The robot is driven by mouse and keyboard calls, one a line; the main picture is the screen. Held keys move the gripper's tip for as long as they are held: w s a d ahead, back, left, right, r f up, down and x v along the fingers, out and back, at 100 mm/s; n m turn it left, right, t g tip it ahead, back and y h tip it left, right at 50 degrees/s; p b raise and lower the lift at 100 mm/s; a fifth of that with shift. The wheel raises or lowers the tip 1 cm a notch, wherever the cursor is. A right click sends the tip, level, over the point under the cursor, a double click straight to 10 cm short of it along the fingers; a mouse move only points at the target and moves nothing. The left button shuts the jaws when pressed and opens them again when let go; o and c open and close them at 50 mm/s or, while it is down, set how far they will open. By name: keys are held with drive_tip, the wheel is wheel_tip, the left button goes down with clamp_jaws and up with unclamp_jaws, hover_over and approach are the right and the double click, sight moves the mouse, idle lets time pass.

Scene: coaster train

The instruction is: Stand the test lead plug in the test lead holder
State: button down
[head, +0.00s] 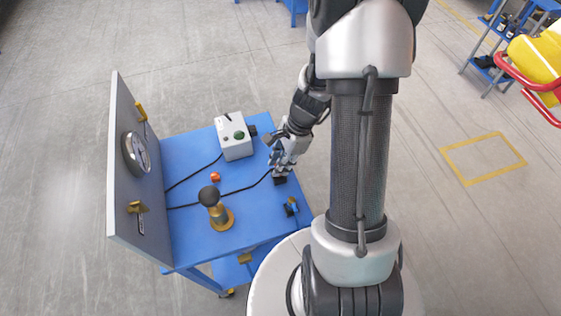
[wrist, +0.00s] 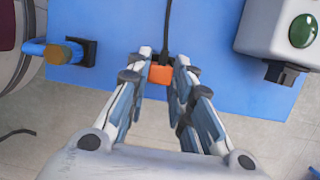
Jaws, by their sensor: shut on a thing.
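In the wrist view the test lead plug is an orange block (wrist: 160,75) with a black cable running up from it. My gripper (wrist: 160,80) is shut on it, with one finger on each side. In the head view my gripper (head: 280,170) is low over the right part of the blue table. A small black block (head: 280,180) shows at the fingertips, where a black cable (head: 240,190) ends. I cannot tell whether this block is the test lead holder or part of the plug. Whether the plug touches anything below is hidden.
A white box (head: 234,136) with a green button stands behind my gripper. A small blue and black fitting (head: 291,207) is in front. A brass post (head: 218,214) with a black knob and a small orange piece (head: 215,177) are left. A grey panel (head: 128,165) bounds the table.

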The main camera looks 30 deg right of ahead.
drive_tip(key=shift+f+b, duration=0.75)
drive_tip(key=shift+f, duration=0.2)
drive_tip(key=c, duration=1.3)
unclamp_jaws()
drive_tip(key=shift+c, duration=0.2)
drive_tip(key=v, duration=1.2)
drive_tip(key=shift+d, duration=0.1)
